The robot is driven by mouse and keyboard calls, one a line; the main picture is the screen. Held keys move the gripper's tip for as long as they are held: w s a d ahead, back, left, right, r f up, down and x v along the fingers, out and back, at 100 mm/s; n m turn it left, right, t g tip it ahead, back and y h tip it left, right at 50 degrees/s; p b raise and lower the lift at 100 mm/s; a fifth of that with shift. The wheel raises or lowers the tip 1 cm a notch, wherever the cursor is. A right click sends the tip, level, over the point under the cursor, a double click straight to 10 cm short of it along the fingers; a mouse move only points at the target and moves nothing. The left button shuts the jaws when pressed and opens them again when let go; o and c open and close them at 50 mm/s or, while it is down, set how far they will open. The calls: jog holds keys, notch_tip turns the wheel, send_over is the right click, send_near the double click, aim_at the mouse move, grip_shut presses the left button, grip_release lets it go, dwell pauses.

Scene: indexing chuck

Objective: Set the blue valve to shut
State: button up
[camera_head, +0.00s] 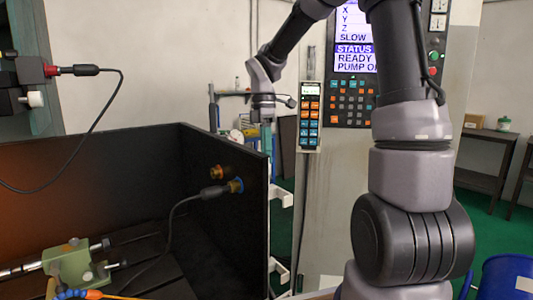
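I cannot make out a clear blue valve. A blue jointed piece (70,294) with an orange tip shows at the bottom left edge, partly cut off. My gripper (262,117) hangs pointing down behind the black wall's top edge, above and right of the blue-ringed fitting and apart from it. Its fingers are small and partly hidden, so their opening cannot be told.
A black-walled enclosure (110,150) fills the left, with a green clamp block (72,264) inside. A control panel (352,90) and an orange-and-blue button pendant (310,115) stand behind my arm. A blue bin (507,277) is at the lower right. A cable hangs at the left.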

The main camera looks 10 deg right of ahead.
grip_shut()
jog(key=shift+s, duration=0.1)
jog(key=m, duration=0.1)
jog(key=s+m, duration=0.1)
jog(key=m, duration=0.1)
jog(key=shift+y, duration=0.3)
jog(key=m, duration=0.2)
jog(key=s+a+m+y, duration=0.1)
jog(key=m, duration=0.2)
jog(key=s+m+t, duration=0.1)
jog(key=m, duration=0.2)
jog(key=shift+s+a, duration=0.15)
jog(key=shift+a, duration=0.1)
jog(key=shift+m, duration=0.3)
